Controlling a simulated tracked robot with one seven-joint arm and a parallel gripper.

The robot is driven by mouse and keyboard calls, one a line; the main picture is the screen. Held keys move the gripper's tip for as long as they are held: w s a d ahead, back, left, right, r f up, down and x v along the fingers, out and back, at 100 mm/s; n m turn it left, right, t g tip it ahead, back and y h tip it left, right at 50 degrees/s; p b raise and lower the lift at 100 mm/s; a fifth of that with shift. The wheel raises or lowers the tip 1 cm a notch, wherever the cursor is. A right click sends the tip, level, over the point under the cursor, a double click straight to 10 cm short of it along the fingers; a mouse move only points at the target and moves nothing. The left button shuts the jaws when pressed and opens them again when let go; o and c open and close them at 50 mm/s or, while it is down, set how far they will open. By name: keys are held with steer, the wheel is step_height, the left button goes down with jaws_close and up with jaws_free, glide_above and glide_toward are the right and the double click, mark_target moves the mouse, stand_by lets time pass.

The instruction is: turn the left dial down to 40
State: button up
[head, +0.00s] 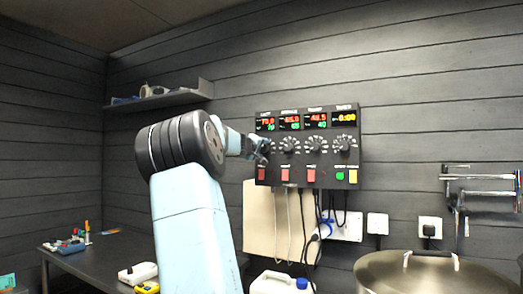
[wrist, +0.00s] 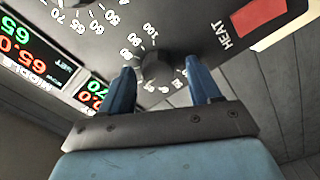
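The left dial is a dark round knob with a numbered scale, under the leftmost display of the black control panel (head: 300,171). In the head view my gripper reaches it and hides most of it. In the wrist view the left dial (wrist: 157,72) sits between the two blue fingers of my gripper (wrist: 160,66). The fingers are apart, with a visible gap between the dial and at least the right finger. The leftmost display (head: 266,122) seems to read 70.0 in red. In the wrist view its green number (wrist: 93,86) reads 70. The knob's pointer is not clear.
More dials (head: 289,145) and displays run to the right on the panel. Below the left dial is a red switch (wrist: 262,14) marked HEAT. Cables hang under the panel. A steel pot (head: 420,275) stands at the lower right, and a white jug (head: 280,283) stands below the panel.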

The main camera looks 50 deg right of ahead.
steer(key=c, duration=1)
steer(key=shift+o, duration=0.2)
steer(key=shift+f, duration=0.1)
steer(key=shift+n, duration=0.4)
steer(key=n, duration=0.3)
steer(key=shift+f+n, duration=0.1)
steer(key=shift+n, duration=0.2)
steer(key=n, duration=0.4)
steer(key=shift+n, duration=0.3)
steer(key=n, duration=1.2)
steer(key=shift+n, duration=1.5)
